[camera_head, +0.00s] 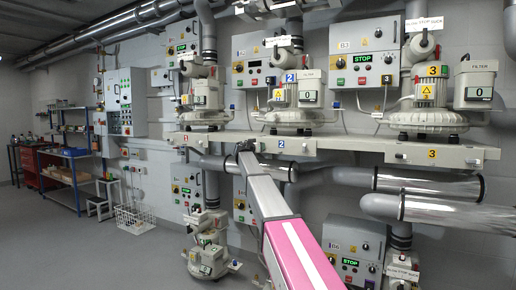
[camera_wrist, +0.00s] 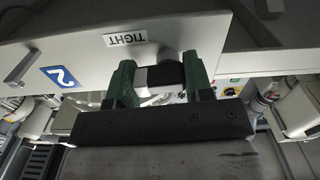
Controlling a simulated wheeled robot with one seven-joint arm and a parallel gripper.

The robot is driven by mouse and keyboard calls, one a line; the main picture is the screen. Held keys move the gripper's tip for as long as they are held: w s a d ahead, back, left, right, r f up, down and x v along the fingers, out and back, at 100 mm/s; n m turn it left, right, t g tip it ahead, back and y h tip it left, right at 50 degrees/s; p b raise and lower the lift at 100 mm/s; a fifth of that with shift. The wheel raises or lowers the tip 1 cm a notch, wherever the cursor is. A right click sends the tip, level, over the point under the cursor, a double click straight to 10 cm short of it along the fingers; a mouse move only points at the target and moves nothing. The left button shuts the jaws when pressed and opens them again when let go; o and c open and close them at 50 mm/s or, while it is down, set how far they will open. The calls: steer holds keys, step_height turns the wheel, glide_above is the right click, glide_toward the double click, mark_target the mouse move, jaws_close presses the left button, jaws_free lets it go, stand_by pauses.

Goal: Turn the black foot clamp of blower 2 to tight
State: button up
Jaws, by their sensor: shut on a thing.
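Blower 2 (camera_head: 296,113) stands on the long white shelf, with a blue number 2 plate (camera_head: 281,144) on the shelf's front edge. My gripper reaches that edge just left of the plate in the head view, where my arm hides its fingers. In the wrist view my gripper (camera_wrist: 160,72) has its green fingers shut on the black foot clamp (camera_wrist: 166,74), which shows a black part and a pale part between them. An upside-down TIGHT label (camera_wrist: 125,39) is on the shelf front beside the fingers. The blue 2 plate (camera_wrist: 61,76) also shows there. How far the clamp is turned I cannot tell.
Blower 3 (camera_head: 428,117) stands on the same shelf to the right, and blower 1 (camera_head: 206,103) to the left. Shiny pipes (camera_head: 425,208) run below the shelf at right. A grey handle (camera_wrist: 20,68) sticks out left of the plate. Open floor lies at left.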

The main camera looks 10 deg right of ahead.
steer(key=shift+m, duration=0.5)
steer(key=o, duration=0.9)
steer(key=v, duration=1.1)
